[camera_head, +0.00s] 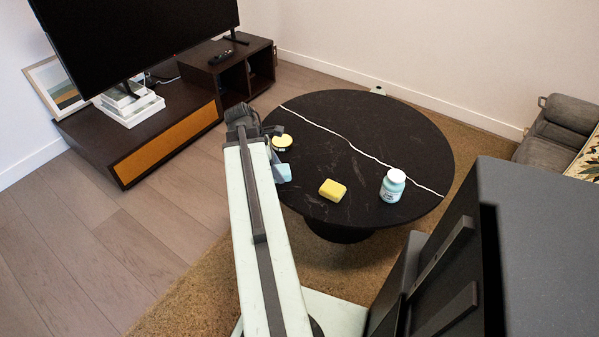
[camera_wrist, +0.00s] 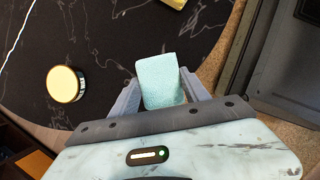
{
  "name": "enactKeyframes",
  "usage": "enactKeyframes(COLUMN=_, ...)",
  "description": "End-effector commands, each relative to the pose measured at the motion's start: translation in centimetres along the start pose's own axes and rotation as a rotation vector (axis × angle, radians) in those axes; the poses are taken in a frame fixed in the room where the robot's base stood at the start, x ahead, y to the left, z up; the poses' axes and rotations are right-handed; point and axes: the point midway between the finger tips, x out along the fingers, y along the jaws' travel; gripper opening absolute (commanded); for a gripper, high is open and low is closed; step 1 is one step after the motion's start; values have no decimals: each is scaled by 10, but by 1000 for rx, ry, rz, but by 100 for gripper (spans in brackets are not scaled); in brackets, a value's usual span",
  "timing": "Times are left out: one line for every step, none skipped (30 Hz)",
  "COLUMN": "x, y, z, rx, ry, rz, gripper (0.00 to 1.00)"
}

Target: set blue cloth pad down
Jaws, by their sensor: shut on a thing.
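The light blue cloth pad (camera_wrist: 161,81) sits between the two fingers of my gripper (camera_wrist: 160,92) in the wrist view, and the gripper is shut on it. In the head view the pad (camera_head: 282,173) shows at the left edge of the round black table (camera_head: 345,120), partly hidden by my arm. The table top (camera_wrist: 110,35) lies beneath the pad in the wrist view. I cannot tell whether the pad touches it.
A round yellow-topped tin (camera_head: 282,141), a yellow sponge (camera_head: 332,190) and a white-capped jar (camera_head: 393,186) stand on the table. The table's middle and back are clear. A low TV cabinet (camera_head: 165,150) stands to the left and a grey sofa (camera_head: 556,135) at the right.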

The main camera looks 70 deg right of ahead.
Motion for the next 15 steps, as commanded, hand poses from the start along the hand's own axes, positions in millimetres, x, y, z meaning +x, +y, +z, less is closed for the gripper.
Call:
enactKeyframes(x=9, y=8, z=13, rx=5, ry=0, rz=-2, gripper=21)
enactKeyframes(x=13, y=11, z=21, rx=5, ry=0, rz=-2, gripper=21)
enactKeyframes(x=18, y=15, z=31, rx=5, ry=0, rz=-2, gripper=21)
enactKeyframes(x=22, y=19, z=38, rx=4, ry=0, rz=-2, gripper=21)
enactKeyframes(x=25, y=22, z=44, rx=3, ry=0, rz=-1, gripper=21)
enactKeyframes(x=29, y=24, z=52, rx=3, ry=0, rz=-1, gripper=21)
enactKeyframes(x=31, y=27, z=56, rx=2, ry=0, rz=-1, gripper=21)
enactKeyframes(x=33, y=28, z=60, rx=2, ry=0, rz=-1, gripper=21)
enactKeyframes(x=35, y=29, z=64, rx=2, ry=0, rz=-1, gripper=21)
enactKeyframes(x=36, y=30, z=66, rx=1, ry=0, rz=-1, gripper=21)
enactKeyframes(x=36, y=30, z=67, rx=0, ry=0, rz=-1, gripper=21)
enactKeyframes(x=37, y=31, z=68, rx=-1, ry=0, rz=-1, gripper=21)
enactKeyframes(x=37, y=30, z=68, rx=-1, ry=0, rz=0, gripper=21)
enactKeyframes(x=37, y=30, z=68, rx=-1, ry=0, rz=0, gripper=21)
enactKeyframes(x=38, y=30, z=68, rx=-1, ry=0, rz=0, gripper=21)
